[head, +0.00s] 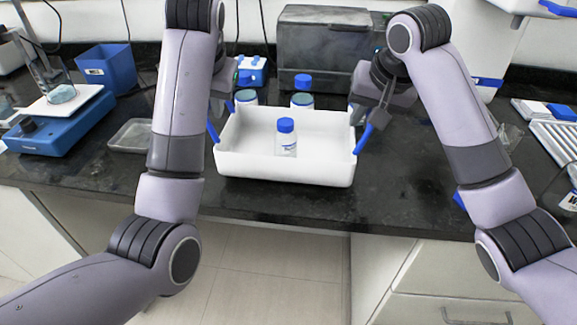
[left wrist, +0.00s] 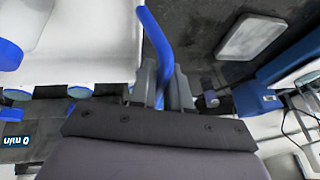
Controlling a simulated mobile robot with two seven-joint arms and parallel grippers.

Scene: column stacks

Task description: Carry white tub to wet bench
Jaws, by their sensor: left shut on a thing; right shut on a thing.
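The white tub (head: 284,168) is in the middle of the head view, upright over the black bench near its front edge; I cannot tell whether it touches the bench. A clear bottle with a blue cap (head: 286,138) stands inside it. My left gripper (left wrist: 163,88) is shut on the tub's left blue handle (left wrist: 155,40); in the head view my arm hides most of this gripper. My right gripper (head: 384,98) is shut on the right blue handle (head: 364,138). The tub's white wall (left wrist: 85,45) also shows in the left wrist view.
Blue-capped bottles (head: 303,91) stand behind the tub, before a dark grey box (head: 328,50). At left are a clear shallow dish (head: 130,135), a blue bin (head: 108,68) and a blue stirrer-like device (head: 62,125). A white rack (head: 556,140) lies at far right.

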